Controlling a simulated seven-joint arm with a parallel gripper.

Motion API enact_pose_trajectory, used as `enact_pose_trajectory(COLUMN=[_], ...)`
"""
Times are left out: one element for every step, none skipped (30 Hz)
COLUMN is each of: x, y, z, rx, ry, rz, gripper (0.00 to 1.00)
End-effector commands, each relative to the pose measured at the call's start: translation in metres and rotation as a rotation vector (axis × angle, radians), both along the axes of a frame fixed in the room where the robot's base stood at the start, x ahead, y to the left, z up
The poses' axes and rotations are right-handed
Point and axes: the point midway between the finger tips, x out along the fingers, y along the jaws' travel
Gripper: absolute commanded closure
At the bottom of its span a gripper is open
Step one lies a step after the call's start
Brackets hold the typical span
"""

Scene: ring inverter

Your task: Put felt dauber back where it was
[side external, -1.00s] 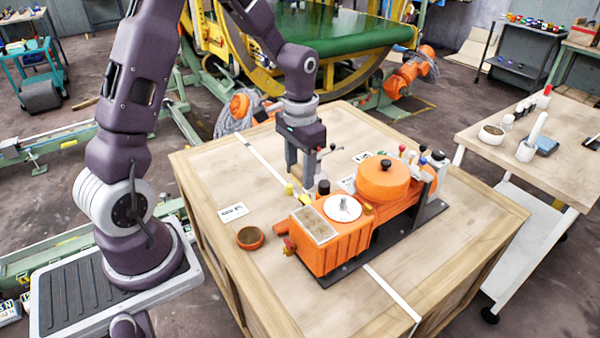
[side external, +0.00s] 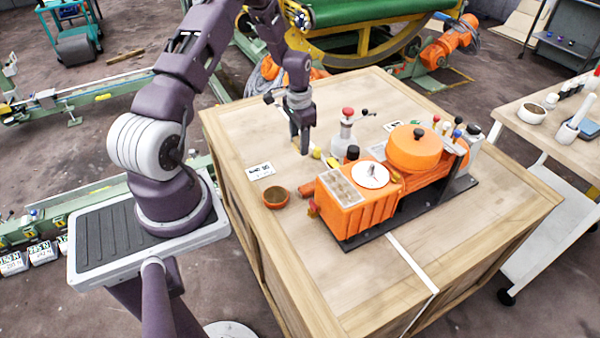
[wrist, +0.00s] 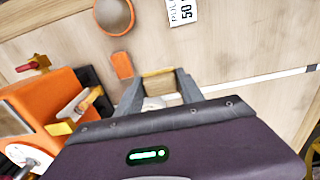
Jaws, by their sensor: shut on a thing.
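My gripper (side external: 301,148) is above the wooden table top, behind the small orange bowl and left of the orange machine. In the wrist view, my gripper's fingers (wrist: 160,88) are closed around a small piece with a tan face and a whitish part, which I take to be the felt dauber (wrist: 158,84). The fingers and wrist housing hide much of it.
The orange bowl (side external: 276,204) and a printed card (side external: 260,171) lie near the left edge. The orange machine (side external: 352,217) fills the middle right. A red-topped bottle (side external: 346,132) and a yellow piece (side external: 316,153) stand close to my gripper. Bare wood lies behind.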

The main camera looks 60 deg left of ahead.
Motion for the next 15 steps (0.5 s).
enact_pose_trajectory(x=[-0.002, -0.002, -0.002, -0.002, -0.002, -0.002, -0.002, -0.002, -0.002, -0.002, -0.002, -0.002, -0.002, -0.001, -0.001], y=[0.001, 0.002, 0.001, 0.002, 0.002, 0.002, 0.002, 0.002, 0.002, 0.002, 0.002, 0.002, 0.002, 0.002, 0.002], z=[-0.012, -0.02, -0.031, -0.038, -0.044, -0.052, -0.056, -0.06, -0.067, -0.074, -0.08, -0.088, -0.092, -0.096, -0.099], rx=[-0.003, -0.003, -0.004, -0.003, -0.003, -0.002, -0.001, -0.001, -0.002, -0.002, -0.002, -0.002, -0.001, -0.001, -0.001], ry=[0.004, 0.004, 0.005, 0.004, 0.004, 0.004, 0.003, 0.002, 0.004, 0.004, 0.004, 0.004, 0.003, 0.003, 0.002], rz=[-0.001, -0.002, -0.003, -0.003, -0.003, -0.002, -0.002, -0.002, -0.002, -0.002, -0.002, -0.002, -0.002, -0.002, -0.001], gripper=[0.93, 0.93, 0.93, 0.93, 0.93, 0.93, 0.93, 0.93, 0.93, 0.93, 0.93, 0.93, 0.93, 0.93, 0.93])
